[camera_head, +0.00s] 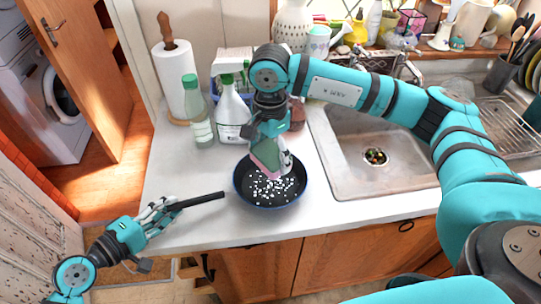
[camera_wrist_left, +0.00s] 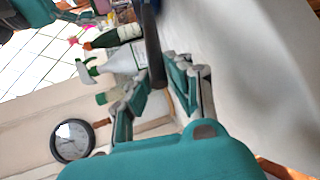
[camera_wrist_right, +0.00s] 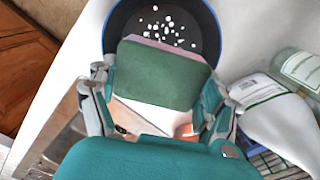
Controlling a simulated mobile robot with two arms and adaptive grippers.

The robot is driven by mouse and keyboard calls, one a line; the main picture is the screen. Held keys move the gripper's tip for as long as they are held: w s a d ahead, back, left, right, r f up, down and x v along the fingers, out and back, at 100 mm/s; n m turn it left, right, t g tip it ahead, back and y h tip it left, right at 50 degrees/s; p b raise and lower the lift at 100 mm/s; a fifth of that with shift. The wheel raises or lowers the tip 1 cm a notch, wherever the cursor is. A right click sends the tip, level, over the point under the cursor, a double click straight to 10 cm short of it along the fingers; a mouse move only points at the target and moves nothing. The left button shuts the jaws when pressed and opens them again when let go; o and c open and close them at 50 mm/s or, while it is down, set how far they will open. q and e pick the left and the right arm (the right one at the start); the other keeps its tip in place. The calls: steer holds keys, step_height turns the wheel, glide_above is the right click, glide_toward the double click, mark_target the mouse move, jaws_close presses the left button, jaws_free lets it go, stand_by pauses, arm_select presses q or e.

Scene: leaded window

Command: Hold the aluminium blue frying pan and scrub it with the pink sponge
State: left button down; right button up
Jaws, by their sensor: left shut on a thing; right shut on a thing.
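The blue-rimmed frying pan (camera_head: 247,196) has a dark inside scattered with white bits and sits on or just above the white counter near its front edge. It also shows in the right wrist view (camera_wrist_right: 122,20). My left gripper (camera_head: 163,211) is shut on the pan's black handle (camera_head: 200,201), left of the pan; the handle also shows in the left wrist view (camera_wrist_left: 151,45). My right gripper (camera_head: 270,140) is shut on the sponge (camera_head: 265,160), pink with a green side, held over the pan. The right wrist view shows the sponge's green face (camera_wrist_right: 155,75). I cannot tell whether it touches the pan.
Behind the pan stand a white spray bottle (camera_head: 232,112), a green-capped bottle (camera_head: 198,115) and a paper towel roll (camera_head: 176,75). A metal sink (camera_head: 340,150) lies to the right.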

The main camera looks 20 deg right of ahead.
stand_by(0.4)
arm_select(q)
steer(key=c, duration=1.2)
jaws_free()
steer(key=shift+o, duration=0.2)
steer(key=shift+a, duration=0.1)
steer(key=v, duration=1.1)
steer(key=shift+s+a, duration=0.25)
steer(key=shift+a, duration=0.05)
